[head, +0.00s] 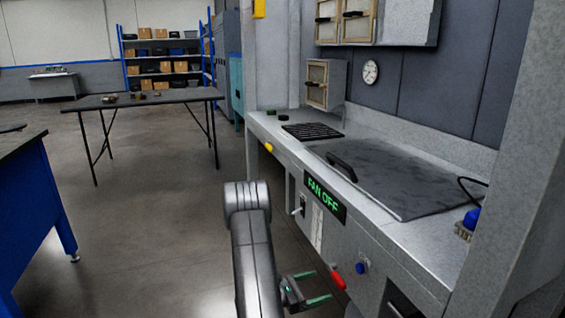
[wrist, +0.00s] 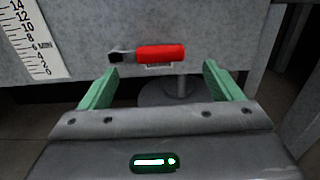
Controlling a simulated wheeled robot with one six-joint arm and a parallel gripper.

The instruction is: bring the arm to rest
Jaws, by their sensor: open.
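My gripper (head: 318,287) is in front of the grey turbine stand's lower panel, with its green fingers spread apart and nothing between them. In the wrist view my gripper (wrist: 158,85) is open, and a red-handled lever (wrist: 160,53) on the panel lies just beyond the fingertips, apart from them. The same red handle (head: 337,279) shows in the head view to the right of the fingers. My arm (head: 254,250) is bent down in front of the stand.
The stand's counter (head: 400,222) carries a dark lid (head: 390,180) with a black handle. A "FAN OFF" display (head: 325,198) and a blue knob (head: 362,266) are on its front. A black table (head: 150,99) stands behind; a blue bench (head: 35,210) is at left. Floor between is clear.

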